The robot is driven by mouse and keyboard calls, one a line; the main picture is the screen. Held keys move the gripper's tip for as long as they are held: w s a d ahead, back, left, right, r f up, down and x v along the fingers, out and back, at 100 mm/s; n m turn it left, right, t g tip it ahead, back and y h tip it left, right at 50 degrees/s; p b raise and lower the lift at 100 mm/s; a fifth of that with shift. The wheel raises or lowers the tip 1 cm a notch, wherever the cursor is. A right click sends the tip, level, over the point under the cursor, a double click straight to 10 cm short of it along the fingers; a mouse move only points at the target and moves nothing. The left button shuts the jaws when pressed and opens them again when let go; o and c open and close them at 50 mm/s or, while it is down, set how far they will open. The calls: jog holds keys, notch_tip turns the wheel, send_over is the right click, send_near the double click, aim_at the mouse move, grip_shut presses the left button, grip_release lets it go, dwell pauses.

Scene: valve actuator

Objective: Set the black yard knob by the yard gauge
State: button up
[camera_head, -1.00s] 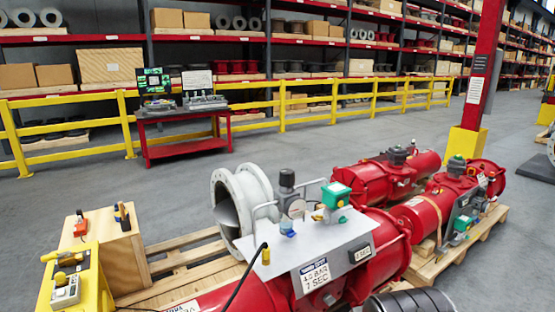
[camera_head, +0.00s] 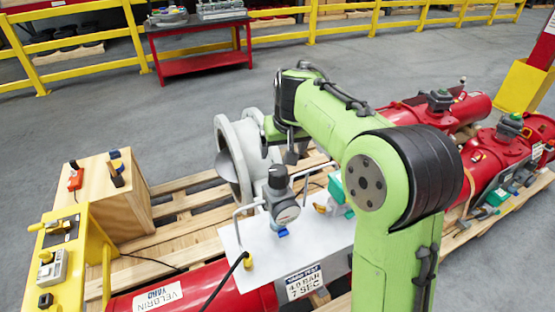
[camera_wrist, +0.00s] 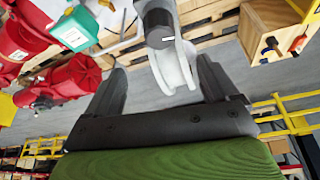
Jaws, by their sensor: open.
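The black yard knob (camera_head: 278,177) stands upright on a grey regulator above the white panel. The round yard gauge (camera_head: 286,211) sits just below it; its needle is too small to read. My gripper (camera_head: 280,150) is above and close to the knob, partly hidden by my green arm. In the wrist view, my gripper (camera_wrist: 162,78) has its two dark fingers spread wide with nothing between them touching. The knob's dark round end (camera_wrist: 160,38) shows beyond the fingertips, apart from them. A placard (camera_head: 304,282) on the panel appears to read 4.0 BAR, 7 SEC.
A pale flanged pipe (camera_head: 237,150) stands just behind. A green-capped fitting (camera_head: 336,188) is to the right. A wooden box (camera_head: 110,200) and yellow control stand (camera_head: 72,255) are at left.

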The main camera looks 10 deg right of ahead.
aim_at(278, 171)
jog(key=b+x, duration=0.1)
jog(key=x, duration=0.5)
jog(key=b+x, duration=0.1)
jog(key=x, duration=0.6)
jog(key=shift+s+f, duration=0.1)
jog(key=shift+f, duration=0.3)
jog(key=shift+w+f, duration=0.25)
jog(key=shift+f, duration=0.15)
jog(key=c, duration=1)
jog(key=shift+o, duration=0.2)
